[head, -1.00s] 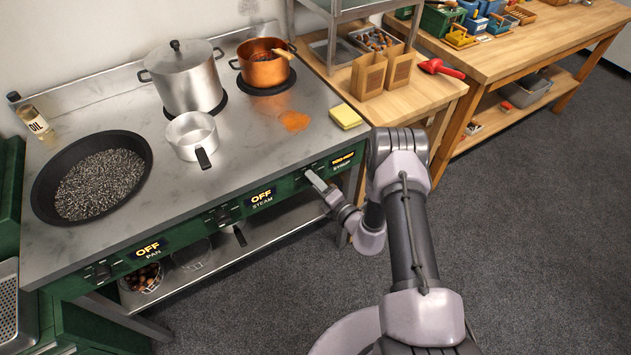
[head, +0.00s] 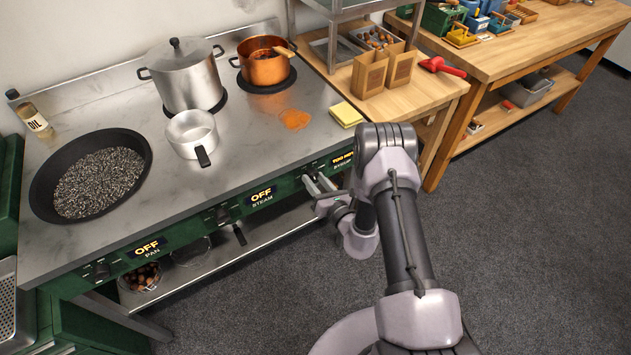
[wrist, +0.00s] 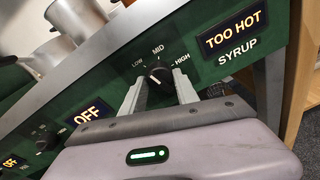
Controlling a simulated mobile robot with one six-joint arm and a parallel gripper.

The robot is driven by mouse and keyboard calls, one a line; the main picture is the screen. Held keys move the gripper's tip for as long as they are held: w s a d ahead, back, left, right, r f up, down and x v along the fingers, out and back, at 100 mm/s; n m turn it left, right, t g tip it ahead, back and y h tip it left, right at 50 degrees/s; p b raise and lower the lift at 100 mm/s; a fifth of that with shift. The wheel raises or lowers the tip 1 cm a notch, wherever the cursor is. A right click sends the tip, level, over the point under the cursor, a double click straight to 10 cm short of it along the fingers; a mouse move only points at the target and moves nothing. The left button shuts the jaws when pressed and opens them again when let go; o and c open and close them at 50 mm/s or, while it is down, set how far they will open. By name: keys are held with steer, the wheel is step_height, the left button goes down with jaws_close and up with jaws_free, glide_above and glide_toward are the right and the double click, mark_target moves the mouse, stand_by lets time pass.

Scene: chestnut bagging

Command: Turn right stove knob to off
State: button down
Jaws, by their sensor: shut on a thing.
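The right stove knob (wrist: 158,73) is a dark dial on the green front panel, under the marks LOW, MID and HIGH. Its pointer seems to face up near MID. The display beside it (wrist: 231,34) reads TOO HOT above the word SYRUP. My gripper (wrist: 158,83) has a finger on each side of the knob and is shut on it. In the head view my gripper (head: 314,180) is at the right end of the stove front and hides most of the knob.
The steam knob (head: 222,215) and pan knob (head: 100,270) are further left, both displays reading OFF. A copper pot (head: 263,61) stands on the back right burner. A yellow sponge (head: 345,114) lies near the stove's right edge, with a wooden table (head: 436,92) beyond.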

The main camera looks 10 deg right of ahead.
steer(key=n+b, duration=0.1)
steer(key=n, duration=0.3)
steer(key=shift+f+h, duration=0.1)
steer(key=shift+h, duration=0.3)
steer(key=n+b, duration=0.1)
steer(key=n, duration=0.2)
steer(key=shift+n+t, duration=0.3)
steer(key=shift+t, duration=0.1)
steer(key=n+b, duration=0.2)
steer(key=n, duration=0.4)
steer(key=shift+t+b, duration=0.3)
steer(key=shift+t, duration=0.1)
steer(key=c, duration=0.9)
jaws_free()
steer(key=shift+d, duration=0.1)
